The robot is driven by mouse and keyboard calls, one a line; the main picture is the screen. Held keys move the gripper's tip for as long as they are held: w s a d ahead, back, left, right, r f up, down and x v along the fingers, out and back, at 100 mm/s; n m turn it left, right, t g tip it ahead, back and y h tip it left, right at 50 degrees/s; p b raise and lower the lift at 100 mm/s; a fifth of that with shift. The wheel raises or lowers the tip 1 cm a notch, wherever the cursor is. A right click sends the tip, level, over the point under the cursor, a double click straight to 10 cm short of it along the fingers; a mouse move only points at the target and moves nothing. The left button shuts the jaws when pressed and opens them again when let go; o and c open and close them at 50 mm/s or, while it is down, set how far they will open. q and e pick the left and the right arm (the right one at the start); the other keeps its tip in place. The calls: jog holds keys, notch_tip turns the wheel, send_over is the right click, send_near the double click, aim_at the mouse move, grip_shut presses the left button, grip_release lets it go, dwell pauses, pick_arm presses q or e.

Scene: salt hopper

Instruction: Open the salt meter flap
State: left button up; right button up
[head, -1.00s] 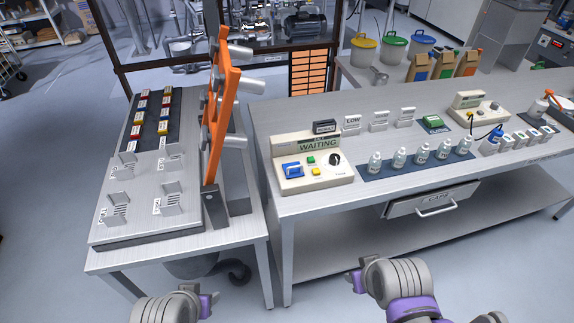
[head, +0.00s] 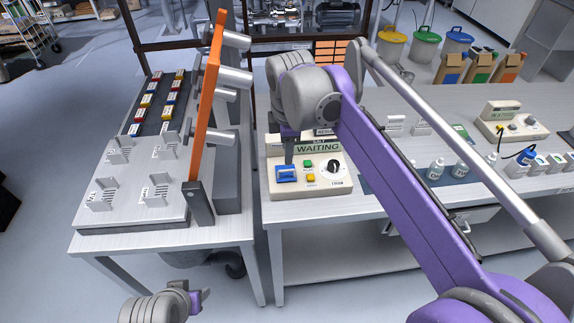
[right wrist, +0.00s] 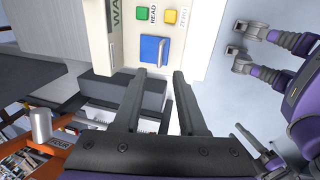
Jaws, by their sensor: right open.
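The salt meter (head: 324,184) is a cream box with a WAITING display, a green and a yellow button and a dark knob. Its blue flap (head: 287,173) lies at the front left of the panel and looks closed. My right gripper (head: 289,155) is just above and behind the flap, pointing down. In the right wrist view its two fingers (right wrist: 159,72) are apart and empty, with their tips near the flap's edge. My left gripper (head: 196,300) is low at the left, away from the meter.
An orange upright rack (head: 207,95) with grey cylinders stands left of the meter. A grey fixture plate (head: 125,208) lies on the left table.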

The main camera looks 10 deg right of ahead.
aim_at(287, 170)
jog(key=f, duration=0.2)
jog(key=w+f, duration=0.1)
jog(key=f, duration=0.4)
jog(key=shift+w+f, duration=0.15)
jog(key=shift+w, duration=0.1)
grip_shut()
